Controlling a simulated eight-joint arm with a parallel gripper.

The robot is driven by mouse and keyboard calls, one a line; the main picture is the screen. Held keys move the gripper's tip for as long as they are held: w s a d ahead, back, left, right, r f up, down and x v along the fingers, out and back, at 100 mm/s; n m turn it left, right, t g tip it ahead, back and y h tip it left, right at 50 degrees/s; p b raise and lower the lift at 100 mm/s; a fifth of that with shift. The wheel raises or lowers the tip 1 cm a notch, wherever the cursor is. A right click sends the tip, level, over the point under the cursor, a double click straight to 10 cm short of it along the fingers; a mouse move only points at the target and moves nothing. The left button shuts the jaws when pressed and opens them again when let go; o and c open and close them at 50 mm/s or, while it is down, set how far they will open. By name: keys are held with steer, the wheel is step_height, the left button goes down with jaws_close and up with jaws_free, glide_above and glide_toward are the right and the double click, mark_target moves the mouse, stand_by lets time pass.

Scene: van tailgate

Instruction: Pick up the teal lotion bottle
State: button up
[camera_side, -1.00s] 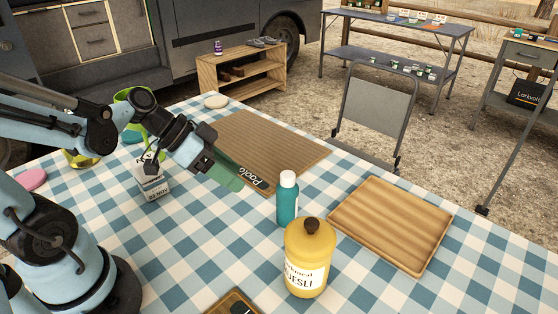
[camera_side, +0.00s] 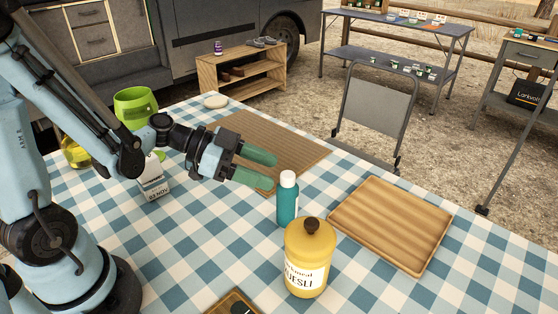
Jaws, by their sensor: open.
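The teal lotion bottle (camera_side: 287,203) with a white cap stands upright on the checked tablecloth, near the middle of the view. Its lower part is partly hidden behind the yellow muesli jar. My gripper (camera_side: 267,169) is open and empty, with its two green fingers pointing right toward the bottle. The fingertips appear a little left of the bottle's cap and apart from it.
The yellow muesli jar (camera_side: 309,262) stands close in front of the bottle. A wooden tray (camera_side: 390,222) lies to the right, and a brown ribbed mat (camera_side: 285,140) lies behind. A white carton (camera_side: 154,187) and a green mug (camera_side: 135,104) are at the left.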

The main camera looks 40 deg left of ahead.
mark_target(285, 174)
steer(key=shift+x, duration=2.8)
steer(key=shift+w+r, duration=0.1)
steer(key=shift+r, duration=0.1)
steer(key=shift+c, duration=0.2)
jaws_close()
